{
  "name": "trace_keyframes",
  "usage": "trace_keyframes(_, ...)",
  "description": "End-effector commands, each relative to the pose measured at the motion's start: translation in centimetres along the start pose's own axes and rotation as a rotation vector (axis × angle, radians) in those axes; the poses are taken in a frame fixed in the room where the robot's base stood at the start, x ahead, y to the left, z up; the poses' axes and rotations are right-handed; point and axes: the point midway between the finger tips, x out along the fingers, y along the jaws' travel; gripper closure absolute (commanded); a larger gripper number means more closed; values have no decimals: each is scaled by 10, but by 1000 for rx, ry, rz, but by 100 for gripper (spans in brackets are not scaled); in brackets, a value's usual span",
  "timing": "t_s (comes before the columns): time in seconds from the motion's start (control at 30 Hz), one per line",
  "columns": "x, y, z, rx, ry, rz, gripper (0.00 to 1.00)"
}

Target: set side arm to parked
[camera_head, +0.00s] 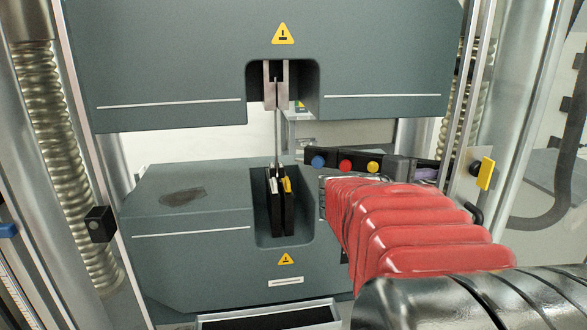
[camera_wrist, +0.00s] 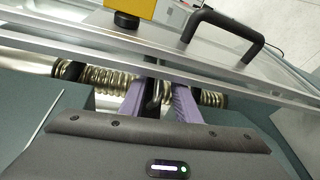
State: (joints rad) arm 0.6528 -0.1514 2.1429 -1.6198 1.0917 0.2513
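A dark bar with blue, red and yellow round knobs (camera_head: 345,153) extends left from beside my gripper toward the centre of the testing machine. It may be the side arm, but I cannot tell for sure. My gripper (camera_head: 428,173) is right of this bar, partly hidden by my red-sleeved arm, and points at the right column. I see nothing clearly held. The side arm is not identifiable in the wrist view.
A yellow block (camera_head: 486,173) and a black handle (camera_head: 475,213) are at the right upright. The wrist view shows a metal rail (camera_wrist: 230,72) across the fingertips. The upper crosshead (camera_head: 170,60) and lower block (camera_head: 190,240) hold the central grips. A tray (camera_head: 270,311) sits below.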

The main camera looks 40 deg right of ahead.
Motion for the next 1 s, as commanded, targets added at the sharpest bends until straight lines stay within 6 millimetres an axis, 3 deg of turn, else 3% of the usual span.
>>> trace_keyframes(0.3, 34, 0, 1, -1, -2, 0, 70)
trace_keyframes(0.67, 38, 0, 1, 0, -1, 0, 70)
trace_keyframes(1.0, 38, 0, 1, 0, -1, 0, 94)
